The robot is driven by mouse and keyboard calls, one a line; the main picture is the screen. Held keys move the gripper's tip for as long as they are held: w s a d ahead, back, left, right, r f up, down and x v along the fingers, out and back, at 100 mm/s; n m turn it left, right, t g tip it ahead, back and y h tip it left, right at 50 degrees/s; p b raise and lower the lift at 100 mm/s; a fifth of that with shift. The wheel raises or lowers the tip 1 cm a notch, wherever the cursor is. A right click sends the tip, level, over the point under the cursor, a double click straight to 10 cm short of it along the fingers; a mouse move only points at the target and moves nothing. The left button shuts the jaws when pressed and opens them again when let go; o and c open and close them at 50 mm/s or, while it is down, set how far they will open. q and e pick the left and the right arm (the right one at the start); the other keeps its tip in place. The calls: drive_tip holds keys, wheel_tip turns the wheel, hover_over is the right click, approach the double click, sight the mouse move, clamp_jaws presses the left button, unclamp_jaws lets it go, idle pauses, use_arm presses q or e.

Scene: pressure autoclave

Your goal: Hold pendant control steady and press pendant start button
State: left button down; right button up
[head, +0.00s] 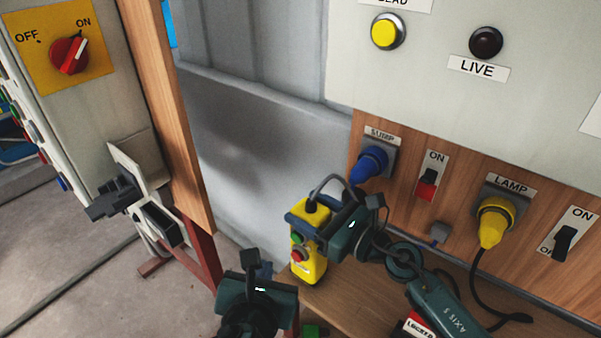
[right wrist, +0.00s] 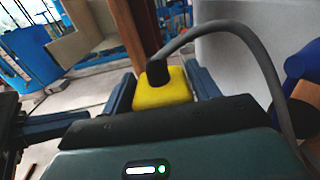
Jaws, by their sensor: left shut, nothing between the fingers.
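The yellow pendant control (head: 310,270) is upright above the wooden shelf, with a green button and, below it, a red button (head: 299,255) on its face. The green start button (head: 297,238) faces left, toward my left gripper. My right gripper (head: 308,216) is shut around the pendant's upper part. In the right wrist view the pendant's yellow top (right wrist: 165,88) and black cable gland sit between the two blue fingers. My left gripper (head: 264,270) is shut and empty, lower left of the pendant and apart from the buttons. Whether the pendant's bottom touches the shelf is unclear.
A grey cable (right wrist: 235,32) loops from the pendant's top toward the panel. The panel carries a blue SUMP plug (head: 369,162), a yellow LAMP plug (head: 494,225) and switches. A wooden post (head: 172,110) stands left. The wooden shelf (head: 345,300) runs beneath the panel.

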drive_tip(key=o, duration=0.4)
